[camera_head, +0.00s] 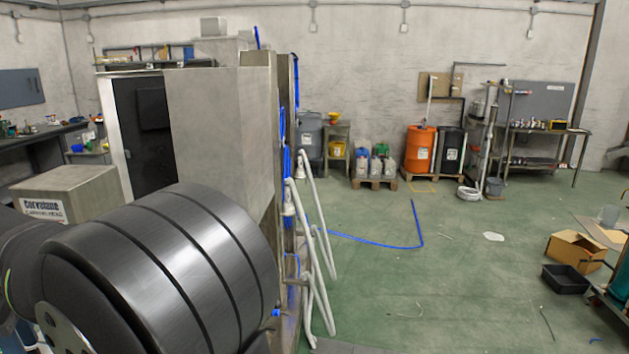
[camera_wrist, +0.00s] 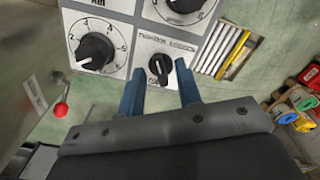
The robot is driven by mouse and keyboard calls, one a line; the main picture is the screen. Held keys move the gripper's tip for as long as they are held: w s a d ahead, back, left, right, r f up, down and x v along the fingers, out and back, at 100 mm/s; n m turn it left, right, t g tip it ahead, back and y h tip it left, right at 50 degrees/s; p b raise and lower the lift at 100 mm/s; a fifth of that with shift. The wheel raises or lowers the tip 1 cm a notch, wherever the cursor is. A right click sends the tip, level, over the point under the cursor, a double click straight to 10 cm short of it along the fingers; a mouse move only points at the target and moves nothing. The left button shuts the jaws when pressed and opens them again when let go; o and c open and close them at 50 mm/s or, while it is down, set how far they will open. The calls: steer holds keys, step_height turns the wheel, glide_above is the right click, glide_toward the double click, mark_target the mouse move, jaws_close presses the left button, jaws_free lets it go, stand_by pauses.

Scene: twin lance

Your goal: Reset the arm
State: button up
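My gripper (camera_wrist: 160,70) shows in the wrist view with its two blue fingers apart and nothing held between them. A small black rotary knob (camera_wrist: 159,69) on a pale panel (camera_wrist: 138,48) appears between the fingertips. I cannot tell how far the tips are from the knob or whether they touch it. A larger black knob (camera_wrist: 95,50) with a numbered dial is to the left, and another dial knob (camera_wrist: 183,5) is cut off at the top. In the head view, a large dark rounded part of my arm fills the lower left, and my gripper is not visible there.
A red ball-ended lever (camera_wrist: 61,109) is left of the fingers. A grey machine cabinet (camera_head: 215,120) stands behind my arm, with white bent pipes (camera_head: 318,250) beside it. Green floor (camera_head: 440,290) is mostly open to the right, near a cardboard box (camera_head: 575,250) and black bin (camera_head: 566,279).

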step_height(320, 180, up, 17)
step_height(320, 180, down, 18)
steer(key=shift+r, duration=0.1)
steer(key=m, duration=0.6)
steer(key=shift+s, duration=0.1)
steer(key=m, duration=0.6)
steer(key=shift+s, duration=0.1)
stand_by(0.4)
stand_by(0.3)
